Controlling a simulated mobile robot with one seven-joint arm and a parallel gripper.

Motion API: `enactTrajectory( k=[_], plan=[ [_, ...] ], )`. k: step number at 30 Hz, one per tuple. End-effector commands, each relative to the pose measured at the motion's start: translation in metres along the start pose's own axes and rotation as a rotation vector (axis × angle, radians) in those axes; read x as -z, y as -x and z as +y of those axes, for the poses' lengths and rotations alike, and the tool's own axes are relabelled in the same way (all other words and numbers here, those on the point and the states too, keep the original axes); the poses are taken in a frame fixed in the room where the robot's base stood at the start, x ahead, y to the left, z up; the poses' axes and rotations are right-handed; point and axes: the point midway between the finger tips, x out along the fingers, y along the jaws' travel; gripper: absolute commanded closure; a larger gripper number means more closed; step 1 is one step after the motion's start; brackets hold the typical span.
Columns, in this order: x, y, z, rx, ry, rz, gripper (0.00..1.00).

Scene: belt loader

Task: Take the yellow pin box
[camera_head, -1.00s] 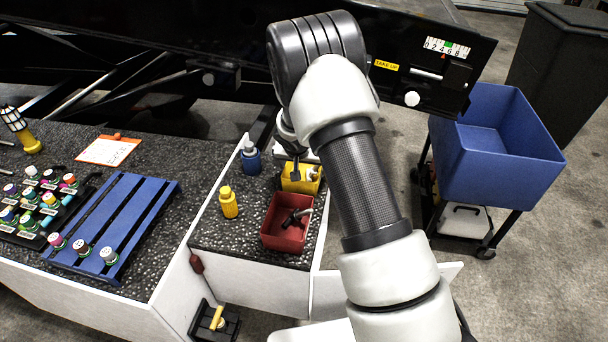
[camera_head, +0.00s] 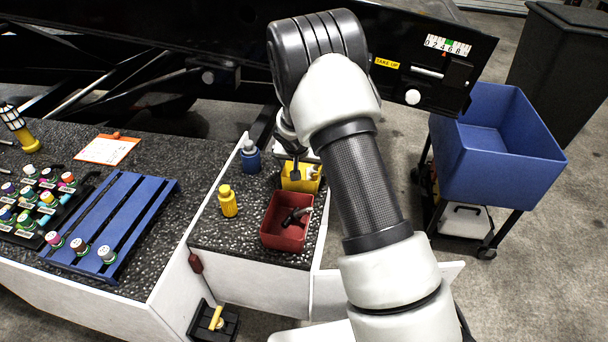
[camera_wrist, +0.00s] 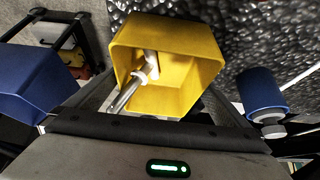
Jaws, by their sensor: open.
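The yellow pin box (camera_head: 293,184) stands on the dark speckled counter, behind the red box, partly covered by my arm in the head view. In the wrist view the yellow pin box (camera_wrist: 195,50) fills the upper middle, its open top facing the camera, with a metal pin inside. My gripper (camera_head: 294,172) is at the yellow pin box in the head view. Its jaws are open; the fingertips are hard to make out, and I cannot tell whether they touch the box.
A red box (camera_head: 287,225) with a dark tool stands in front. A yellow bottle (camera_head: 228,203) is to the left, and a blue bottle (camera_head: 250,158) is close by. A blue bin (camera_head: 500,150) stands at the right. The blue slatted rack (camera_head: 120,215) is at the left.

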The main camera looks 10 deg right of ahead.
Motion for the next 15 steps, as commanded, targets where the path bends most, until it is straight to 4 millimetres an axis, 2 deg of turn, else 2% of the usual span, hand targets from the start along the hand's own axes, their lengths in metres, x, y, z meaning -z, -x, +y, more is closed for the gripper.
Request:
enactTrajectory(
  k=[10,11,15],
  plan=[
    [-0.0003,-0.0004,0.0000,0.000,0.000,0.000,0.00],
    [-0.0003,-0.0004,0.0000,0.000,0.000,0.000,0.02],
    [-0.0003,-0.0004,0.0000,0.000,0.000,0.000,0.25]
  ],
)
